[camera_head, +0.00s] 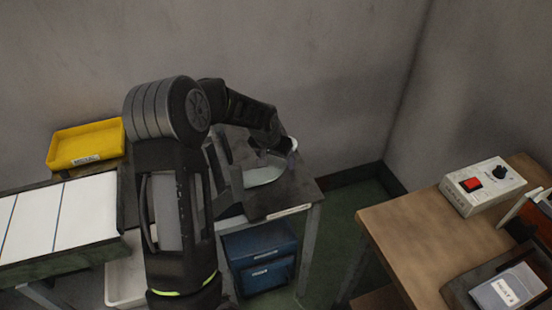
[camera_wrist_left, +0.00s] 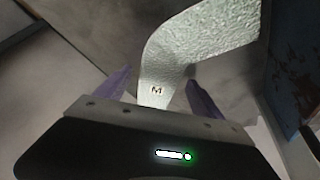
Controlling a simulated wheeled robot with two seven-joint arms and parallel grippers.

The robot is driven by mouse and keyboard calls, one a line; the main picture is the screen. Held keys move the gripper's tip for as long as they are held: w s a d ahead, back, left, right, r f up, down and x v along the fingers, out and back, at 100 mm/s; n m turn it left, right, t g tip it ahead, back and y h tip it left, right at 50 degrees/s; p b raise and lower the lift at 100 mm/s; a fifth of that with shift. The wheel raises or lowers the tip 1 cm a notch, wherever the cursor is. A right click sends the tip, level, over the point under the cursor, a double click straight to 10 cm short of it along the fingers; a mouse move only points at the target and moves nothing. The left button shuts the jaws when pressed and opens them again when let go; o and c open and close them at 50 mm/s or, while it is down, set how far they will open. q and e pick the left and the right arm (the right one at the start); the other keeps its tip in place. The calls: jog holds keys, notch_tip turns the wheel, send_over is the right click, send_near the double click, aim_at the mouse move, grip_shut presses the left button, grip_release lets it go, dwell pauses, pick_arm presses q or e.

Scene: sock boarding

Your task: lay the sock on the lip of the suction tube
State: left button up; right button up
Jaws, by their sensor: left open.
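The sock (camera_wrist_left: 205,42) is pale, greenish white and textured, with a small "M" mark near its close end. In the left wrist view it bends and runs up to the right from between my gripper's fingers. My left gripper (camera_wrist_left: 158,84) is open, one purple finger on each side of the marked end. In the head view the arm partly hides a pale patch that looks like the sock (camera_head: 264,176), at the dark table's right end. My left gripper (camera_head: 290,158) is just beside it, mostly hidden. I cannot make out the suction tube. My right gripper is not in view.
A yellow bin (camera_head: 87,144) stands at the back left, behind white panels (camera_head: 62,218). A wooden table (camera_head: 425,240) at right carries a control box (camera_head: 482,189) with a red switch. Floor shows between the tables.

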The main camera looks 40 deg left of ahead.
pick_arm(q)
jog(key=shift+r, duration=0.15)
jog(key=v, duration=1.2)
jog(key=shift+b, duration=0.4)
jog(key=shift+s, duration=0.15)
